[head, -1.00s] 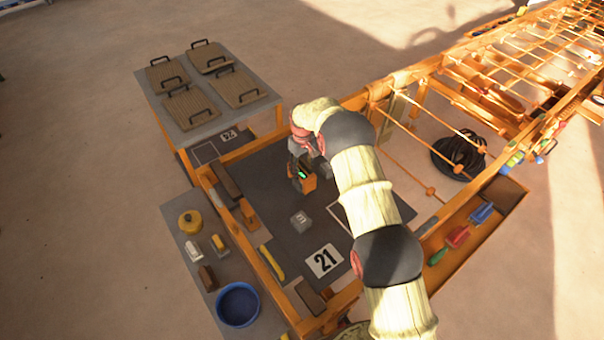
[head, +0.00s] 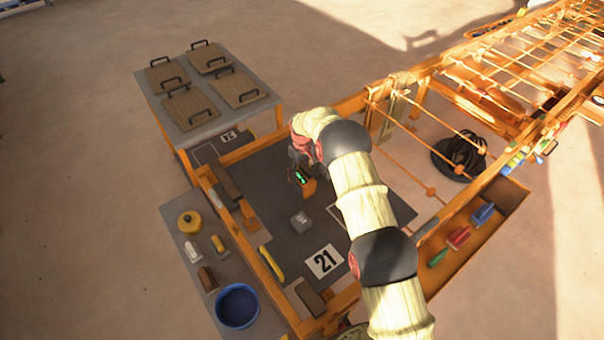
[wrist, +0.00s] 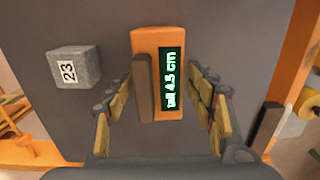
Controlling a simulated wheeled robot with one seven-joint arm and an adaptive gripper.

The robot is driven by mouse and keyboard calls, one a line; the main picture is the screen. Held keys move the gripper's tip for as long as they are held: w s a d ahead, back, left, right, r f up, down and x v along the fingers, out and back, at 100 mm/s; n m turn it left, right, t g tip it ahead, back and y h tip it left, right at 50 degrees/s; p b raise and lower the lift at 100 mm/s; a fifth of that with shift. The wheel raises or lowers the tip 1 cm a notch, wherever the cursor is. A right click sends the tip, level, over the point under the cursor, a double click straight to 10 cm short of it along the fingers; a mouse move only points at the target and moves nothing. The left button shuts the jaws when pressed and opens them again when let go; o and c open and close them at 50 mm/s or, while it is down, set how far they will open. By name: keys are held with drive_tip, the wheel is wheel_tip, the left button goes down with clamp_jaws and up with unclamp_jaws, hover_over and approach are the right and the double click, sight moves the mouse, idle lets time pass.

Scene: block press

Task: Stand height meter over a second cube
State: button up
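The height meter (wrist: 142,42) is an orange block with a dark bar and a dark display whose green text reads "tall 4.5 cm". It also shows in the head view (head: 309,189), partly hidden by my wrist. My gripper (wrist: 161,75) has its yellow-padded fingers along both sides of the meter, with the tips against its edges. A grey cube marked 23 (wrist: 82,69) sits on the dark mat to the left of the meter in the wrist view, apart from it. In the head view this cube (head: 300,222) is below the meter. Whether anything is under the meter is hidden.
Orange rails edge the mat. A side shelf holds a blue bowl (head: 238,305). A table with handled boards (head: 236,87) stands behind. The mat around cube 23 is clear.

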drive_tip(key=shift+o, duration=0.9)
drive_tip(key=shift+r, duration=0.25)
wheel_tip(320, 180, up, 12)
drive_tip(key=p, duration=0.2)
wheel_tip(320, 180, up, 16)
drive_tip(key=m+t, duration=0.1)
hover_over(302, 175)
drive_tip(key=s+d, duration=0.4)
drive_tip(key=s, duration=0.1)
drive_tip(key=s+d+r+m+t, duration=0.1)
drive_tip(key=s+d+r, duration=0.2)
drive_tip(key=s+r, duration=0.35)
drive_tip(key=s+d+r+m+t, duration=0.1)
drive_tip(key=s+d+r, duration=0.1)
drive_tip(key=s+r, duration=0.4)
drive_tip(key=s+d+r+m+t, duration=0.1)
drive_tip(key=s+d+r, duration=0.1)
drive_tip(key=s+r, duration=0.35)
drive_tip(key=s+d+r+m, duration=0.1)
drive_tip(key=s+d+r, duration=0.15)
drive_tip(key=s, duration=0.55)
drive_tip(key=s+d+f+m, duration=0.1)
drive_tip(key=s, duration=0.8)
drive_tip(key=s+d+f+t, duration=0.1)
drive_tip(key=s, duration=0.8)
drive_tip(key=shift+d+f+m+t, duration=0.2)
drive_tip(key=shift+f+m+t, duration=0.1)
drive_tip(key=shift+m, duration=0.1)
